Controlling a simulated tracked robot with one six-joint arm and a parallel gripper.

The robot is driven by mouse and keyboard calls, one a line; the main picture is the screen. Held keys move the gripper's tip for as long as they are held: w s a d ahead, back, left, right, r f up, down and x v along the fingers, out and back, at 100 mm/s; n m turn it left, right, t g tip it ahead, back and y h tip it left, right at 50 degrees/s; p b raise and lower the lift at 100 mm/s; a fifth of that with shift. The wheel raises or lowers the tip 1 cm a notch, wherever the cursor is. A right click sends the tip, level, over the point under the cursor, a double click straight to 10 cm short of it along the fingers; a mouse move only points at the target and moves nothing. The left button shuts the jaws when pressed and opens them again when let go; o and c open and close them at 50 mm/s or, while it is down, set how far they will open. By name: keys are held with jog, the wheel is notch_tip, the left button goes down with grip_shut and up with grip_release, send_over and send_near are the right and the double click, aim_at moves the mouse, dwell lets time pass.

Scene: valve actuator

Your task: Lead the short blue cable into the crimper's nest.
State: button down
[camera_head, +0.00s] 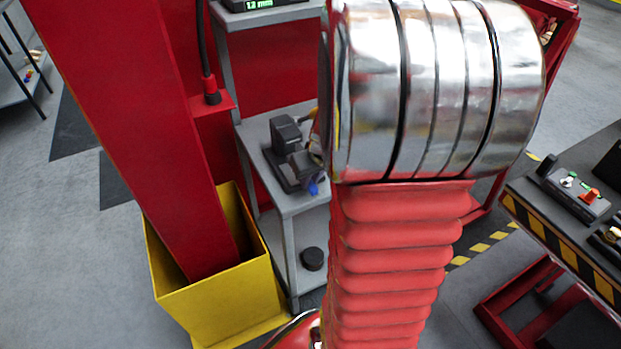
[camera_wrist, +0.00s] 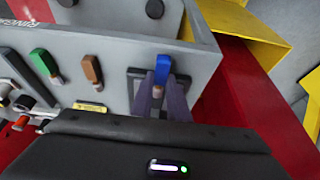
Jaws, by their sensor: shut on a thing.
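In the wrist view, my gripper's (camera_wrist: 158,98) two grey-purple fingers are closed around the short blue cable (camera_wrist: 163,66). Its blue part shows beyond the fingers and a copper-coloured end sits between them. It stands in front of a grey panel (camera_wrist: 118,62), and I cannot tell whether it touches the panel. In the head view my gripper and the held cable are hidden or cannot be told apart behind my arm. A dark device (camera_head: 284,135), perhaps the crimper, stands on a grey shelf, with a small blue piece (camera_head: 313,188) at its front. Its nest cannot be made out.
A green piece (camera_wrist: 42,62) and a brown piece (camera_wrist: 92,66) sit on the panel left of the blue one. A red post (camera_head: 150,120) rises from a yellow guard (camera_head: 215,295) left of the grey shelf (camera_head: 290,202). A dark bench (camera_head: 555,225) stands right.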

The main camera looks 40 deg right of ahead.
jog(key=shift+w+d, duration=0.25)
jog(key=shift+w, duration=0.5)
dwell(0.9)
jog(key=shift+s, duration=0.2)
jog(key=shift+s+a, duration=0.1)
jog(key=shift+s, duration=0.15)
jog(key=shift+w, duration=0.45)
dwell(1.7)
jog(key=c, duration=1.6)
grip_release()
jog(key=v, duration=1.3)
jog(key=shift+r, duration=0.35)
